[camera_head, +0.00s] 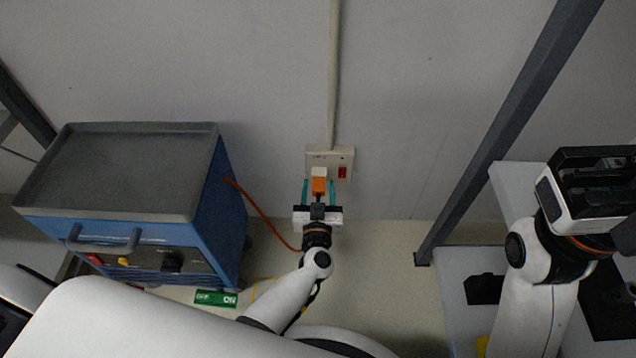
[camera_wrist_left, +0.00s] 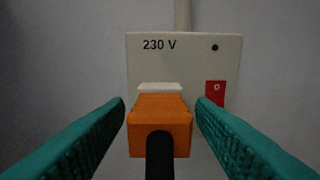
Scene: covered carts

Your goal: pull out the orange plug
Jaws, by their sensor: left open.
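The orange plug (camera_head: 319,185) sits in the white wall socket box (camera_head: 345,155) in the head view. In the left wrist view the plug (camera_wrist_left: 160,128) is in the middle of the picture, under the "230 V" label of the socket box (camera_wrist_left: 190,60). My left gripper (camera_head: 318,186) is open, with one teal finger on each side of the plug. In the left wrist view a gap shows between each finger and the plug. A black cable end runs from the plug toward me. My right gripper (camera_head: 592,170) is at the far right, away from the plug; its fingers cannot be made out.
A blue cart (camera_head: 215,215) with a grey top stands to the left, and an orange cable (camera_head: 262,215) runs from its side toward the socket. A red switch (camera_head: 342,172) is beside the plug. A grey post (camera_head: 500,140) and shelf are to the right.

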